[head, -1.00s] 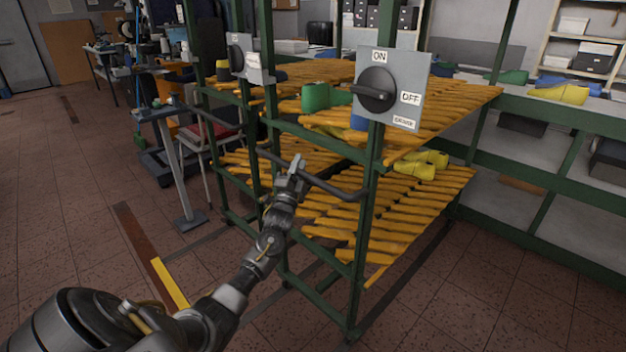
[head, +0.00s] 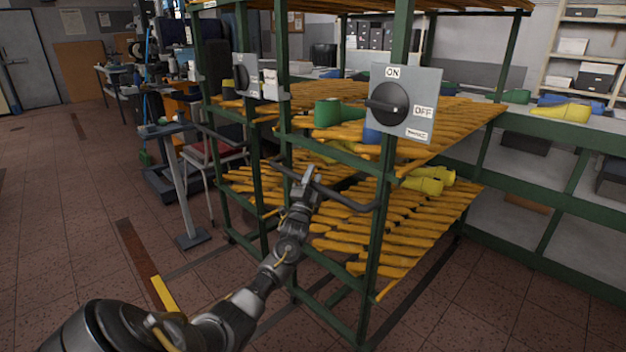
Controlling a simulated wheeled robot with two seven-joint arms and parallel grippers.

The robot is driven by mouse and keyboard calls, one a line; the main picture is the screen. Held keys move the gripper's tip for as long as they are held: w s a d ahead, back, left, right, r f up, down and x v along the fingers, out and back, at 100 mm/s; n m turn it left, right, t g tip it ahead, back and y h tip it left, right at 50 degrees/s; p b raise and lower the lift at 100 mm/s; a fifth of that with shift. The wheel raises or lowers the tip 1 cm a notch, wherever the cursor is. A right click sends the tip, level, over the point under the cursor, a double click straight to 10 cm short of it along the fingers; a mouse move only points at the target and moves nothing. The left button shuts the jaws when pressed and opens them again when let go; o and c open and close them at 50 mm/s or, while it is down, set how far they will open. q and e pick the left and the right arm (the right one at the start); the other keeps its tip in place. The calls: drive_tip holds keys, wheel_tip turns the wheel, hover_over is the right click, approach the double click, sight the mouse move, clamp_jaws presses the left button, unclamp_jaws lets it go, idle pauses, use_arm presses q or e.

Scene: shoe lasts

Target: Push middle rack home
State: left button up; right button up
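A green-framed rack with orange wooden slat shelves (head: 395,238) stands in front of me. A dark handle bar (head: 350,202) runs across its near end. A grey panel (head: 424,84) with a black knob and ON and OFF labels is fixed above it. My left gripper (head: 307,180) is at the left half of this bar and looks closed around it; the far finger is partly hidden. Green, blue and yellow shoe lasts (head: 428,182) lie on the shelves. A similar rack with its own panel (head: 246,76) stands directly to the left. My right gripper is not in view.
A long green-framed bench (head: 545,133) runs behind on the right with a yellow last on it. A grey stand (head: 180,190) and a chair (head: 207,157) are close to the left rack. The tiled floor at left is open.

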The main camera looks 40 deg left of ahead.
use_arm(q)
drive_tip(key=shift+s, duration=0.1)
drive_tip(key=v, duration=1)
drive_tip(key=shift+s+d, duration=0.2)
drive_tip(key=shift+s, duration=0.1)
drive_tip(key=shift+f, duration=0.15)
